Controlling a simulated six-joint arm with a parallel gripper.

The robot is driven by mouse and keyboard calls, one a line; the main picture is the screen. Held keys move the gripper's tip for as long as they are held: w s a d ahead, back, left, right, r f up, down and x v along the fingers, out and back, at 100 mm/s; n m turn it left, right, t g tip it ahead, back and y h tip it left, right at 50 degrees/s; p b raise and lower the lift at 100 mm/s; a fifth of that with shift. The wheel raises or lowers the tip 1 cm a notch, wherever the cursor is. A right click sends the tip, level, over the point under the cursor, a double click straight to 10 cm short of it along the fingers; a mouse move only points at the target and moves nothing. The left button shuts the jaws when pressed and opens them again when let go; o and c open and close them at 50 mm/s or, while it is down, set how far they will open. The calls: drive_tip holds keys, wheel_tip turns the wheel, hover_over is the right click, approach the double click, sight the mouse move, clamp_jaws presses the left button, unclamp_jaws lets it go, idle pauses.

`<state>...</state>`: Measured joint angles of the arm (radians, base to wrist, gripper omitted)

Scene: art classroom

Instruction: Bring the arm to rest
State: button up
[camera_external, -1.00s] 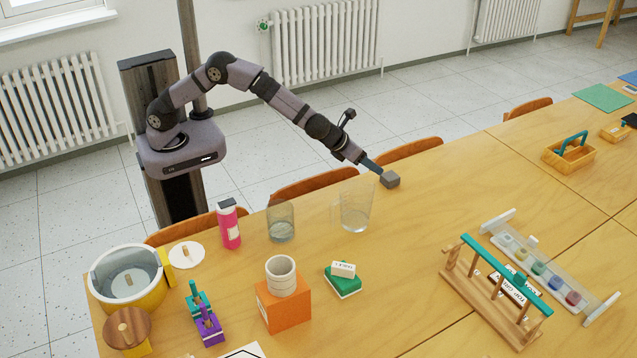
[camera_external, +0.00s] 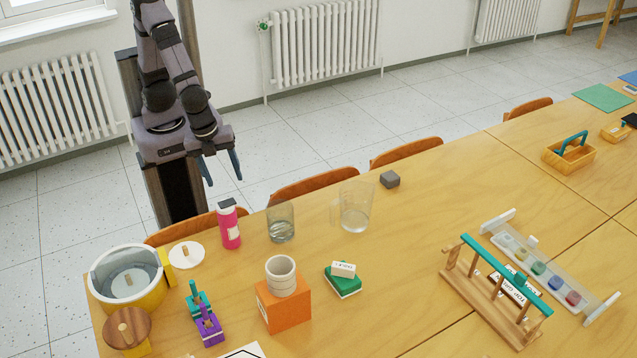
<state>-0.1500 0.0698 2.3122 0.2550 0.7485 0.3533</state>
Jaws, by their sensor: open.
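My gripper (camera_external: 222,170) hangs close in front of my own base and column, pointing downward. Its two blue fingers are spread apart with nothing between them. It is above and behind the table's back left edge, apart from the table and everything on it. My arm is folded up, with its upper part cut off by the top of the picture.
A pink bottle (camera_external: 229,225) stands nearest below my gripper, beside a glass (camera_external: 281,222) and a glass jug (camera_external: 355,207). Chair backs (camera_external: 315,186) line the back edge. A yellow pot (camera_external: 130,278), an orange box (camera_external: 284,302) and a wooden rack (camera_external: 490,290) stand further forward.

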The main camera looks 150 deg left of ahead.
drive_tip(key=s+d+r+n+h+p, duration=0.1)
drive_tip(key=s+d+n+h, duration=0.1)
drive_tip(key=s+d+n, duration=0.2)
drive_tip(key=s+d, duration=0.2)
drive_tip(key=d, duration=0.2)
drive_tip(key=shift+s+d+r+p, duration=0.35)
drive_tip(key=shift+r+p, duration=0.05)
idle(0.3)
